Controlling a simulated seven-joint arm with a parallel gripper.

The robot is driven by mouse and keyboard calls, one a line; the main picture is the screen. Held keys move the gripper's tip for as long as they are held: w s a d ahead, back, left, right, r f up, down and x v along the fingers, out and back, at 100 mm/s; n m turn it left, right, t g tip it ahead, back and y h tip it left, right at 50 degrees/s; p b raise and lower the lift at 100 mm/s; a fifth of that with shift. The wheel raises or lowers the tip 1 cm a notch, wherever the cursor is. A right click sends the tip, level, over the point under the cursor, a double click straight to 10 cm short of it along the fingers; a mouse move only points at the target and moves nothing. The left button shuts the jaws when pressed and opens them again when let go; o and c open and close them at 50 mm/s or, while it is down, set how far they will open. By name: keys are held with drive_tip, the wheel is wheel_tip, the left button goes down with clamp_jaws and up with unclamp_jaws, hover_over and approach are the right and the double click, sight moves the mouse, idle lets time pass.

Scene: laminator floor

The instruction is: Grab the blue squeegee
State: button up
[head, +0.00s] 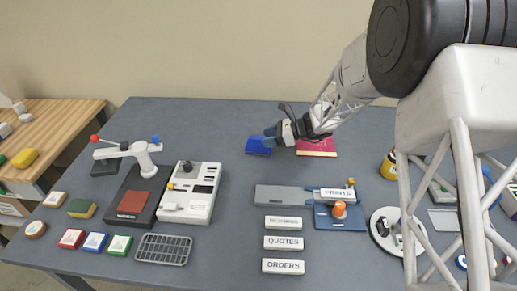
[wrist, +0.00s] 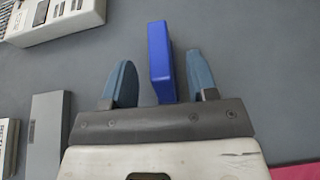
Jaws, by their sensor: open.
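The blue squeegee (head: 258,146) shows as a small blue block at the back middle of the grey table in the head view. In the wrist view the squeegee (wrist: 160,55) is a narrow upright blue shape between my two blue-grey fingers. My gripper (head: 272,136) is open, beside and partly in front of the squeegee's right end in the head view. The fingers stand on either side of the squeegee in the wrist view, with a gap on both sides. I cannot tell how far down they reach. The squeegee's near end is hidden by my gripper's body.
A magenta piece (head: 318,148) lies just right of my gripper. A white device (head: 205,205) with knobs stands to the left, and a grey bar (head: 282,196) lies in front. Labelled blocks (head: 283,243) line the front. The table left of the squeegee is clear.

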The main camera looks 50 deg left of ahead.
sight(259, 138)
drive_tip(key=shift+x, duration=2.05)
clamp_jaws()
